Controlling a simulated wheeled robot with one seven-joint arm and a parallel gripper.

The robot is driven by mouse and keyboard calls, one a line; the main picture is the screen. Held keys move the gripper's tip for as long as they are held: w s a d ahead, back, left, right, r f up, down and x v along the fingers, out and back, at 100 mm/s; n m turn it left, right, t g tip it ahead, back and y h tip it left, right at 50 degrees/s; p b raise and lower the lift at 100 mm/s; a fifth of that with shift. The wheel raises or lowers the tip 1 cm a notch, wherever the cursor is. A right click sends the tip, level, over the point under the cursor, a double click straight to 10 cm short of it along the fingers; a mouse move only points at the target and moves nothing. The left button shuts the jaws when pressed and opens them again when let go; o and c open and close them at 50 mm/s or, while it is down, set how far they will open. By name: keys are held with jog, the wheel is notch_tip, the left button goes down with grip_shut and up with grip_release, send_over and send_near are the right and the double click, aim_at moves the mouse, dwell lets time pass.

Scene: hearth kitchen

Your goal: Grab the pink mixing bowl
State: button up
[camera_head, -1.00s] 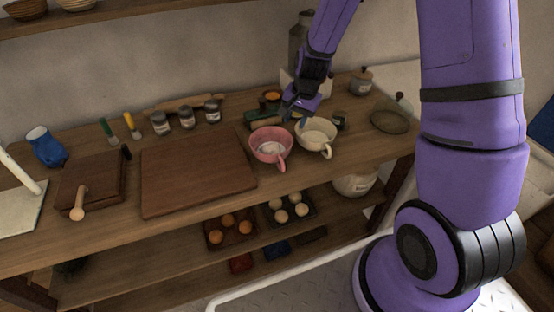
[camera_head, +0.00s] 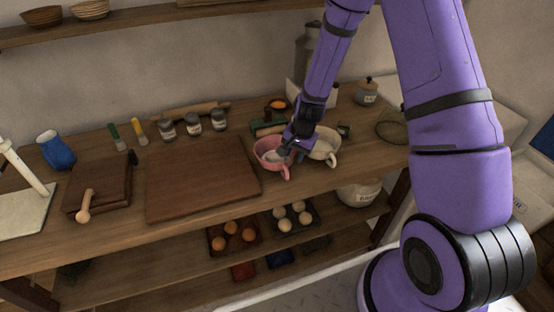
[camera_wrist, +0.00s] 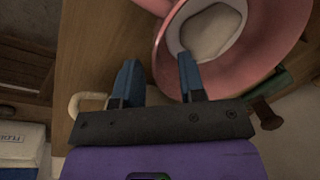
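The pink mixing bowl (camera_head: 264,153) stands upright on the wooden counter, its handle towards the front. My gripper (camera_head: 283,151) is lowered at the bowl's right side and covers part of it. In the wrist view, the bowl (camera_wrist: 262,62) fills the upper right, with a pale inside. My gripper (camera_wrist: 160,68) is open there, its two blue fingers apart. The bowl's near rim shows between the fingers, with the right finger over the bowl's inner side. I cannot tell whether either finger touches it.
A cream bowl (camera_head: 325,150) stands close on the right, beside my gripper. A brown cutting board (camera_head: 200,178) lies on the left. Several jars (camera_head: 193,125) and a green object (camera_head: 266,127) are behind. Trays of eggs (camera_head: 232,236) sit on the shelf below.

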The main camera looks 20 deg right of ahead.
jog(key=shift+w+a+f, duration=0.1)
jog(key=shift+f, duration=0.55)
jog(key=shift+w+a+f, duration=0.1)
jog(key=shift+f, duration=0.5)
grip_shut()
jog(key=shift+r, duration=0.1)
